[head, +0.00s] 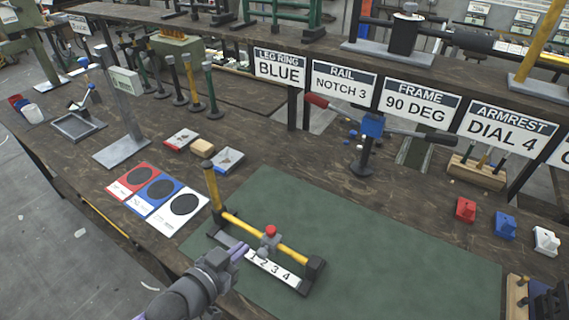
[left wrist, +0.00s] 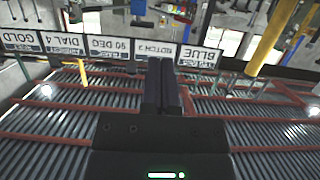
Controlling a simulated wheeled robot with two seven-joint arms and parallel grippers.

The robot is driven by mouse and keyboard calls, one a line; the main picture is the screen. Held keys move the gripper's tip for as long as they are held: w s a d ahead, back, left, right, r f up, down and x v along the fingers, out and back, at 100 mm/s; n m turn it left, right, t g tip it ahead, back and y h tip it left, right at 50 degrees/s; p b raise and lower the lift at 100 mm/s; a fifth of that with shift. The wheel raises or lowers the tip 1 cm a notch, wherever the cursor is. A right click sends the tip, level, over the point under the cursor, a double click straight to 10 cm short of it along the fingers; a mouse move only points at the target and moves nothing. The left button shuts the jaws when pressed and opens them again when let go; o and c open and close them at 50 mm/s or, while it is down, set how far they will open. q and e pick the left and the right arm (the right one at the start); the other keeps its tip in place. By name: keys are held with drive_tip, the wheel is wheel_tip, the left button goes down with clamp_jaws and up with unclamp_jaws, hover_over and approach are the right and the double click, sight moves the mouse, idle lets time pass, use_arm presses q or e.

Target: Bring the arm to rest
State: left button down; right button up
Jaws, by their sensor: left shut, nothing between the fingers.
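My left gripper (head: 238,252) is in the lower middle of the head view, its arm coming up from the bottom edge. Its purple-grey fingers are close together and hold nothing. They appear beside the yellow rail jig (head: 290,252) at its near left; I cannot tell if they touch it. In the left wrist view the same gripper (left wrist: 164,95) has its two dark fingers side by side and empty. The jig has a red-topped slider (head: 270,238) and a strip (head: 265,264) marked 1 to 4. My right gripper is not in view.
The jig stands on a green mat (head: 400,270) with bare room to its right. Red, blue and white cards (head: 157,190) lie to its left. Signs such as BLUE (head: 278,68) stand behind. Small red, blue and white blocks (head: 505,227) sit at the right.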

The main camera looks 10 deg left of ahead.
use_arm(q)
drive_tip(key=s+d+n+g+y, duration=0.2)
drive_tip(key=s+g+y, duration=0.3)
drive_tip(key=s+g, duration=0.85)
drive_tip(key=s+a+f+t+b, duration=0.15)
drive_tip(key=s+f, duration=0.25)
drive_tip(key=f, duration=0.9)
drive_tip(key=s+f+b, duration=0.3)
drive_tip(key=f, duration=0.9)
drive_tip(key=s+a+f+g+b, duration=0.1)
drive_tip(key=s+a+f+b, duration=0.1)
drive_tip(key=s+f, duration=1)
drive_tip(key=shift+s+m+b, duration=0.25)
drive_tip(key=shift+m+b, duration=0.05)
drive_tip(key=shift+a, duration=0.15)
